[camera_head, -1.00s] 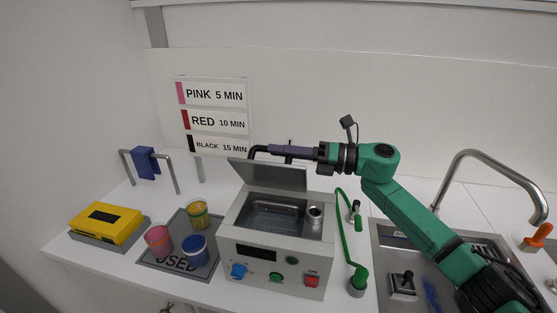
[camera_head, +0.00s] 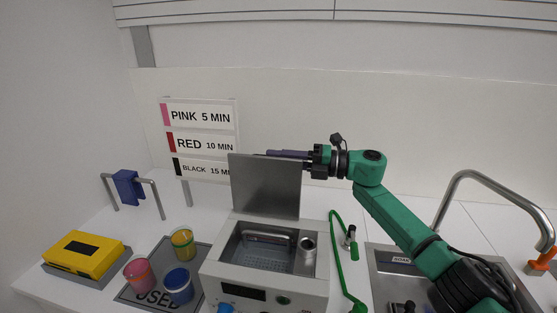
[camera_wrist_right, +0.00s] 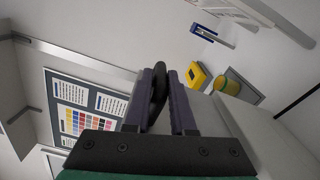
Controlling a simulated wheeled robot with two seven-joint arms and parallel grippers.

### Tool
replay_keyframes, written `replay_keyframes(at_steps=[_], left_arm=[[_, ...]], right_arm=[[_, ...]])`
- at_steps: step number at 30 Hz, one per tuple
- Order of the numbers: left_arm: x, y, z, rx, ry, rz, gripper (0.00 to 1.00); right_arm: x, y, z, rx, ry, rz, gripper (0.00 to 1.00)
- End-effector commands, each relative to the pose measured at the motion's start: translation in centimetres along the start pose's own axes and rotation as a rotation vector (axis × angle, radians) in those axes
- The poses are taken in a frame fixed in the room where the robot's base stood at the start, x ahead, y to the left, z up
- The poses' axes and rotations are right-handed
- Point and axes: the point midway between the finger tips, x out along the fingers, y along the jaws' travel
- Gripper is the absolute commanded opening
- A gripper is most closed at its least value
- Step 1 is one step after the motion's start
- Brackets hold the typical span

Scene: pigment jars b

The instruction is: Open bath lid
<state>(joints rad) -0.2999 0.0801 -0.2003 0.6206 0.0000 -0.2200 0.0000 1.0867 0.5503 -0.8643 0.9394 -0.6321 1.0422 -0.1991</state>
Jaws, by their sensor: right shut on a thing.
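The grey bath lid (camera_head: 265,188) stands about upright at the back edge of the bath (camera_head: 262,262), so the bath's basin is uncovered. A metal handle or rack piece shows inside the basin. My right gripper (camera_head: 276,153) reaches in from the right, with its purple fingers at the lid's top edge and partly behind it. In the right wrist view the fingers close on a dark rounded handle (camera_wrist_right: 159,82) of the lid. The head view hides that handle behind the lid. My left gripper is in neither current view.
A pink jar (camera_head: 139,273), a blue jar (camera_head: 178,285) and a yellow jar (camera_head: 182,243) stand on the grey mat (camera_head: 207,262) left of the bath. A green hose (camera_head: 337,255) runs at its right, beside the sink. A sign (camera_head: 200,142) stands behind.

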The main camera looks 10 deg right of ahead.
Motion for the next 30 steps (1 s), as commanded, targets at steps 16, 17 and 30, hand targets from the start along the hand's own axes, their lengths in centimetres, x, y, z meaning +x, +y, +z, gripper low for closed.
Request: replay_keyframes(at_steps=[16,17,30], left_arm=[[0.1,0.0,0.0,0.000,0.000,0.000,0.50],[0.1,0.0,0.0,0.000,0.000,0.000,0.50],[2.3,0.1,0.2,-0.001,-0.001,0.000,0.50]], right_arm=[[0.0,-0.4,0.0,0.000,-0.002,-0.006,0.50],[0.0,-0.4,0.0,0.000,-0.002,-0.006,0.50],[-3.8,-1.0,-0.1,-0.002,-0.005,-0.007,0.50]])
